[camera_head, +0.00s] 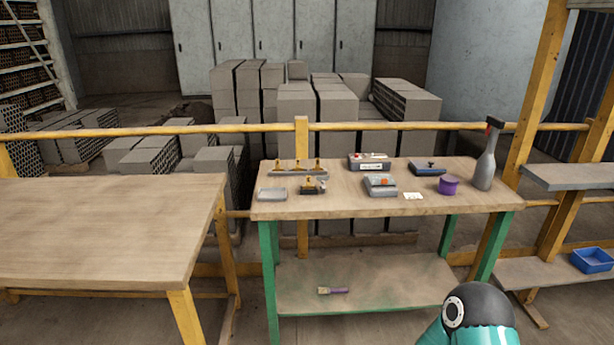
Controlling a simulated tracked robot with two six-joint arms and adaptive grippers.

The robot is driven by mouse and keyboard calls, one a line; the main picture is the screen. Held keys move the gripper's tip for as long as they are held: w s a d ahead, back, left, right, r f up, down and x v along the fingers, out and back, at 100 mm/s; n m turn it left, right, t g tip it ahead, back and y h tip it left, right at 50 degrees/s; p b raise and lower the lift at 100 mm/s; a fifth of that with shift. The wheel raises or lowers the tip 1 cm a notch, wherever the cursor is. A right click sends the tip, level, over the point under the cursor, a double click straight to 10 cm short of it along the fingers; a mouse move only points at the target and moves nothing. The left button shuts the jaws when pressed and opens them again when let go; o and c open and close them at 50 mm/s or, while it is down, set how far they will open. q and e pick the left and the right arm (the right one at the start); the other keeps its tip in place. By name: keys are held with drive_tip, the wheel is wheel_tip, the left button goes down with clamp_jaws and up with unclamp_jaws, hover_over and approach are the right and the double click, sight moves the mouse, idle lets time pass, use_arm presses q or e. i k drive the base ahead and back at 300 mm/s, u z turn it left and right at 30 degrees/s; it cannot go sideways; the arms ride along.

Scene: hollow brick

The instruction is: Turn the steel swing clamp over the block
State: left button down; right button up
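On the green-legged workbench (440,200) several small fixtures stand. A grey block-like fixture (380,188) with an orange part on top sits near the middle. Left of it is a small dark fixture (313,187) with yellow and grey parts. Which of them carries the steel swing clamp is too small to tell, and so is the clamp's position over a block. Neither of my grippers shows; only a teal and black part of my arm is at the bottom right, in front of the bench and apart from the fixtures.
Behind stand a grey rail with yellow pegs (299,170), a grey box (369,161) and a blue-topped box (428,168). A brush (333,290) lies on the lower shelf.

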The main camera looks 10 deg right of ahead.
sight(322, 179)
drive_tip(key=u, duration=0.25)
drive_tip(key=i, duration=1)
drive_tip(key=z, duration=0.65)
